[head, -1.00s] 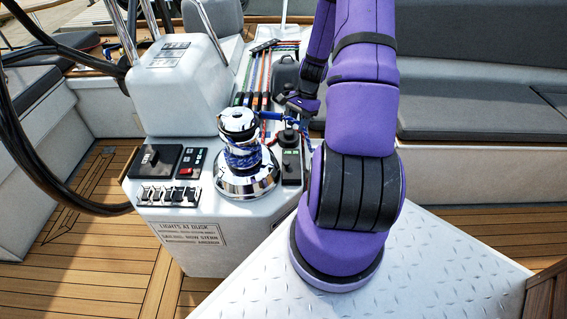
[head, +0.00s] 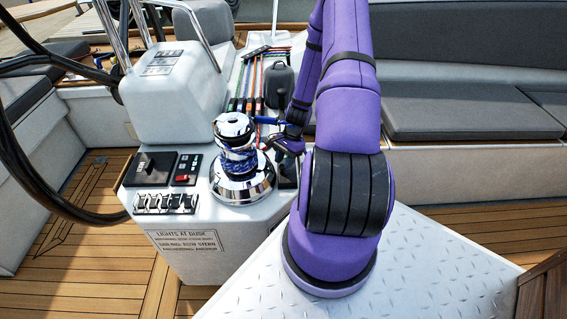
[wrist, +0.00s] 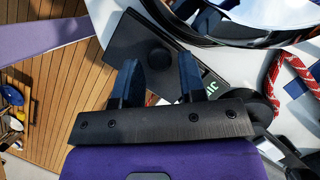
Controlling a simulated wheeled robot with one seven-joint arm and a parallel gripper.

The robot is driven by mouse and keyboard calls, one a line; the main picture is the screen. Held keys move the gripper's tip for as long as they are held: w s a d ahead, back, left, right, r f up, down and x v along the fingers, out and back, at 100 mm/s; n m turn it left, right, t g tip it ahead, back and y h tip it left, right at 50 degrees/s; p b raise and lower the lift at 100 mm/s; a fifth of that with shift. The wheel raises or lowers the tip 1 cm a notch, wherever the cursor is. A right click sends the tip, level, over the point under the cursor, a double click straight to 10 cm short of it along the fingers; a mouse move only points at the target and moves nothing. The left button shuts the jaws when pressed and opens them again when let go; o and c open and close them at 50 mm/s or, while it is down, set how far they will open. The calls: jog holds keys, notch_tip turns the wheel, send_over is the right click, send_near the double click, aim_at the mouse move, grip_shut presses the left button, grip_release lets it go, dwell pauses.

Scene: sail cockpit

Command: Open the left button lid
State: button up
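A black panel (wrist: 127,43) with a round dark cap (wrist: 157,57) shows in the wrist view, beside a chrome rim. I cannot tell for certain whether this cap is the left button lid. My gripper (wrist: 160,72) is open and empty; its two blue-black fingers stand apart, with the cap in view between and beyond them. A green and white label (wrist: 209,84) shows partly behind the right finger. In the head view my gripper (head: 284,150) is just right of the chrome winch and hides most of the panel below it.
The chrome winch (head: 238,182) with blue rope stands close to my gripper's left. A red and white rope (wrist: 292,75) lies to the right in the wrist view. A switch panel (head: 165,203) and rope clutches (head: 255,102) are on the same console.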

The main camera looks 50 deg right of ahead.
jog(key=shift+a+f, duration=0.2)
jog(key=shift+f, duration=0.3)
grip_shut()
